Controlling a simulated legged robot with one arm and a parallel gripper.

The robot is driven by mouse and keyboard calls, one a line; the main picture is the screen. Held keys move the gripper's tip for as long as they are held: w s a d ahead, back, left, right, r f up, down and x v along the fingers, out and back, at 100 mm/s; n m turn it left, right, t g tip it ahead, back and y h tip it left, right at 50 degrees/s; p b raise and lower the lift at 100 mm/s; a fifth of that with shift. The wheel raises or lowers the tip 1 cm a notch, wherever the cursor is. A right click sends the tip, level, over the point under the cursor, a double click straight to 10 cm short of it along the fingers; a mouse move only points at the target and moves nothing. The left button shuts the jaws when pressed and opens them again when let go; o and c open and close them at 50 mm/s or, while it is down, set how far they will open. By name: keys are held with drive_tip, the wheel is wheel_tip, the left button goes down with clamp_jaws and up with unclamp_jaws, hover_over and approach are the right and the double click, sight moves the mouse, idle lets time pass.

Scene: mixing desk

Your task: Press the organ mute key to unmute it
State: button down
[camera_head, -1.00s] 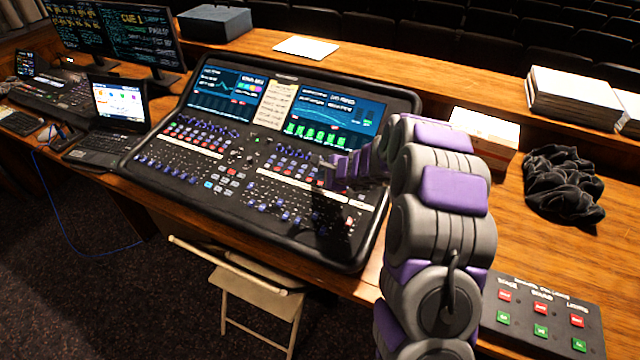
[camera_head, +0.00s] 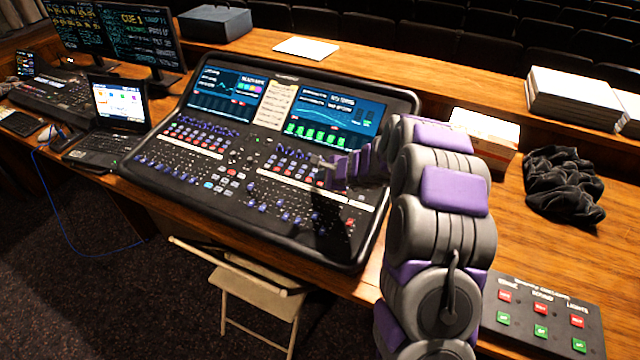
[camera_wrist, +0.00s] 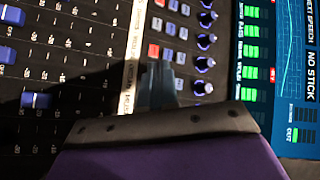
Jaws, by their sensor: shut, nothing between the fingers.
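The mixing desk (camera_head: 262,215) fills the middle of the head view. My gripper (camera_head: 317,161) is shut and empty over the right half of the desk, close above the keys. In the wrist view my gripper's dark fingers (camera_wrist: 161,80) point at the small key rows beside a white label strip (camera_wrist: 135,55). A red key (camera_wrist: 154,51) shows just past the fingertips, with pale keys (camera_wrist: 167,55) next to it. Some keys are hidden behind the fingers. The label writing is too blurred to tell which key is the organ mute. I cannot tell whether the fingertips touch a key.
Blue-capped knobs (camera_wrist: 203,64) stand right of the keys, and blue fader caps (camera_wrist: 38,100) lie to the left. The desk's screens (camera_head: 330,115) rise behind. A laptop (camera_head: 112,110) stands left, and a button box (camera_head: 540,318) at the lower right.

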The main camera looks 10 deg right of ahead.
drive_tip(key=shift+f, duration=0.1)
idle(0.5)
drive_tip(key=shift+f+b, duration=0.3)
drive_tip(key=shift+b, duration=0.15)
drive_tip(key=shift+f, duration=0.25)
idle(0.4)
drive_tip(key=shift+r, duration=0.2)
drive_tip(key=shift+r+p, duration=0.3)
drive_tip(key=shift+r, duration=0.25)
drive_tip(key=r+p, duration=0.2)
drive_tip(key=r, duration=0.1)
drive_tip(key=r+p, duration=0.1)
drive_tip(key=r, duration=0.1)
drive_tip(key=shift+s+a+p, duration=0.15)
drive_tip(key=shift+s+p, duration=0.1)
drive_tip(key=shift+p, duration=0.15)
idle(0.6)
